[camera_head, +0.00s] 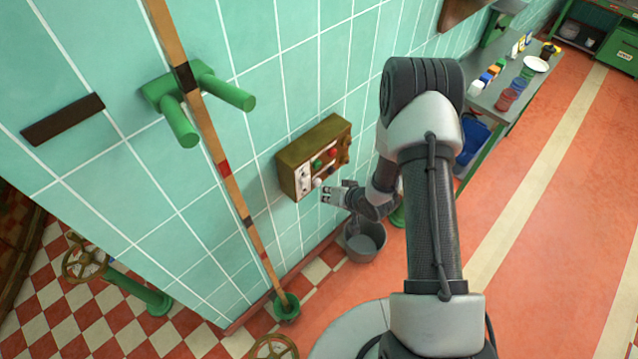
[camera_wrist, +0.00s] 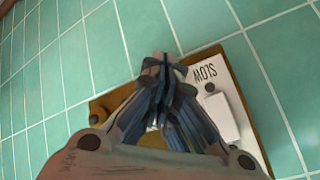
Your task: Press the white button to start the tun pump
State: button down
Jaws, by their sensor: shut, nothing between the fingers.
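A brown control box (camera_head: 322,146) is mounted on the green tiled wall. A round white button (camera_head: 317,183) is on the lower part of its face, with red and green buttons (camera_head: 317,164) above it. My gripper (camera_head: 325,196) is shut and empty, its tips close beside the white button at lower right. I cannot tell whether they touch it. In the wrist view my shut fingers (camera_wrist: 163,66) point over the box (camera_wrist: 236,58) and hide much of its face. A pale plate marked SLOW and a white block-shaped part (camera_wrist: 219,118) show to their right.
A grey bucket (camera_head: 365,241) stands on the floor below my gripper. A striped pole (camera_head: 221,158) leans against the wall at left, by green pegs (camera_head: 230,92). A bench (camera_head: 497,92) with coloured cups stands at right. The red floor at right is open.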

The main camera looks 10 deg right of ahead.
jog(key=shift+w+a, duration=0.1)
jog(key=shift+w+a, duration=0.15)
jog(key=shift+w, duration=0.1)
dwell(0.3)
jog(key=shift+w+a, duration=0.3)
jog(key=shift+w, duration=0.1)
dwell(0.9)
jog(key=shift+s+d, duration=0.55)
jog(key=shift+s, duration=0.2)
jog(key=shift+s, duration=0.1)
jog(key=s+d, duration=0.1)
jog(key=s, duration=0.1)
jog(key=s+d, duration=0.2)
jog(key=shift+w, duration=0.1)
dwell(0.9)
